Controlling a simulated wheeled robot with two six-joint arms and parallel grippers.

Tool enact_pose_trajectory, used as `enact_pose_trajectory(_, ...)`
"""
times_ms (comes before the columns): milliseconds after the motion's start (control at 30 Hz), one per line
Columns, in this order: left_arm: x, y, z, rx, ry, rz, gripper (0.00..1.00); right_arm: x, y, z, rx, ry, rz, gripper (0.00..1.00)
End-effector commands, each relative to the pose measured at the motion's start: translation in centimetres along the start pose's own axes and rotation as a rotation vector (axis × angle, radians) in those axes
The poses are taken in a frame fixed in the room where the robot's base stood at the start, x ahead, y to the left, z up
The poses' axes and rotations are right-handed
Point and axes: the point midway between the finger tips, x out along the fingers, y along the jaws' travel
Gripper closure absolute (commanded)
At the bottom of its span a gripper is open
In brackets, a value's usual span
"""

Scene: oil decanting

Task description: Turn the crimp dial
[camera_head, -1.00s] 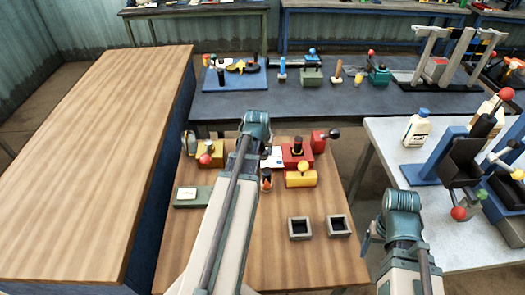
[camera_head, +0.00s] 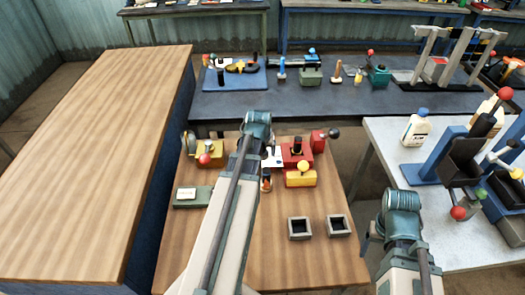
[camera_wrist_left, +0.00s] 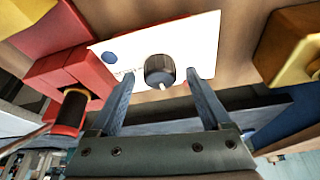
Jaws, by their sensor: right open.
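The crimp dial, a dark round knob (camera_wrist_left: 160,71) with a pale pointer mark, sits on a white plate (camera_wrist_left: 205,45) with a blue dot. My left gripper (camera_wrist_left: 160,76) is open in the left wrist view, with one finger on each side of the knob and a visible gap to it on both sides. In the head view the white plate (camera_head: 273,157) is partly hidden by my left arm, and the left fingers cannot be made out. My right gripper (camera_head: 368,236) is at the right edge of the wooden table, away from the dial, and open.
Red (camera_head: 296,154) and yellow (camera_head: 300,178) blocks stand close to the plate. A yellow fixture with a red ball (camera_head: 205,159) and a green box (camera_head: 192,197) are at the left. Two square grey trays (camera_head: 300,237) stand in front.

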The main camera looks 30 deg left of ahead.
Motion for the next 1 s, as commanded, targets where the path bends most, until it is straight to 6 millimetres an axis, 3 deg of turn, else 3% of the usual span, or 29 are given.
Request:
enact_pose_trajectory(267, -0.3, 0.0, -0.1, 0.001, 0.001, 0.0, 0.19, -0.3, 0.0, 0.0, 0.0, 0.0, 0.0, 0.24)
enact_pose_trajectory(467, -1.9, 0.0, -0.1, 0.001, 0.001, 0.0, 0.19, -1.8, 0.2, 0.1, 0.0, 0.0, 0.0, 0.24)
enact_pose_trajectory(1000, -10.4, 0.0, -0.2, 0.0, 0.0, 0.0, 0.19, -9.6, 0.9, 0.6, -0.001, 0.0, 0.0, 0.24)
